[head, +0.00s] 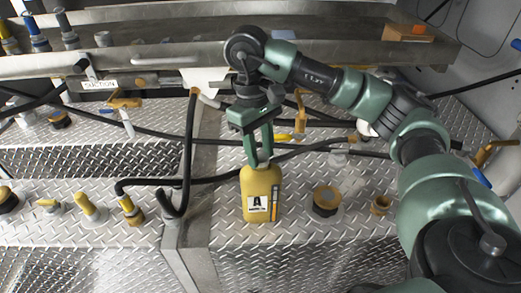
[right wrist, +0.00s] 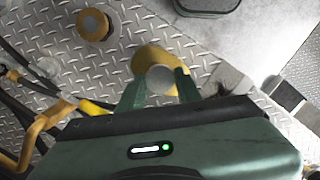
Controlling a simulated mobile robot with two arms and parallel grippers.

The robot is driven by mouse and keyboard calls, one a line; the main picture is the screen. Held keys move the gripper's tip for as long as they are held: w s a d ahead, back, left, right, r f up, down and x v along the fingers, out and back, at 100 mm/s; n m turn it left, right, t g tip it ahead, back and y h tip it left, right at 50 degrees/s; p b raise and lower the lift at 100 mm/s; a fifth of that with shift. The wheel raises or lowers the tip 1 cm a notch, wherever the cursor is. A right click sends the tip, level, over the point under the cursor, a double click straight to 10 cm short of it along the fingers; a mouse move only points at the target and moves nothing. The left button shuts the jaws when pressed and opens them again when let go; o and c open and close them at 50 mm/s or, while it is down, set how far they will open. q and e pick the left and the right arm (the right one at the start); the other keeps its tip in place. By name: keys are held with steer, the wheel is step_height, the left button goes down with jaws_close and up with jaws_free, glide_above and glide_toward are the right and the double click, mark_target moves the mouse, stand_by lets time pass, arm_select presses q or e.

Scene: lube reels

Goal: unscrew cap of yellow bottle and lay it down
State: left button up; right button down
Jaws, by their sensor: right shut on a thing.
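The yellow bottle (head: 262,187) stands upright on the diamond-plate deck near the middle of the head view, with a white "A" label on its front. In the right wrist view its yellow body (right wrist: 154,53) shows behind the fingers. My right gripper (head: 258,161) comes down from above onto the bottle's top. In the right wrist view its two green fingers are shut on the round pale grey cap (right wrist: 160,79). The cap sits over the bottle's top; I cannot tell whether it is still threaded on. In the head view the fingers mostly hide it. My left gripper is not in view.
Several yellow fittings stand at the left. A metal shelf (head: 150,60) spans the back.

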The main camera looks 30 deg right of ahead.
steer(key=n, duration=0.4)
steer(key=shift+s+a+f, duration=0.1)
steer(key=shift+s+f, duration=0.05)
steer(key=shift+f, duration=0.15)
steer(key=c, duration=1.1)
jaws_free()
steer(key=shift+o, duration=1.1)
steer(key=shift+w, duration=0.25)
steer(key=shift+o, duration=1.4)
steer(key=shift+r, duration=0.1)
steer(key=shift+s+h, duration=0.1)
steer(key=shift+h, duration=0.2)
steer(key=shift+r, duration=0.1)
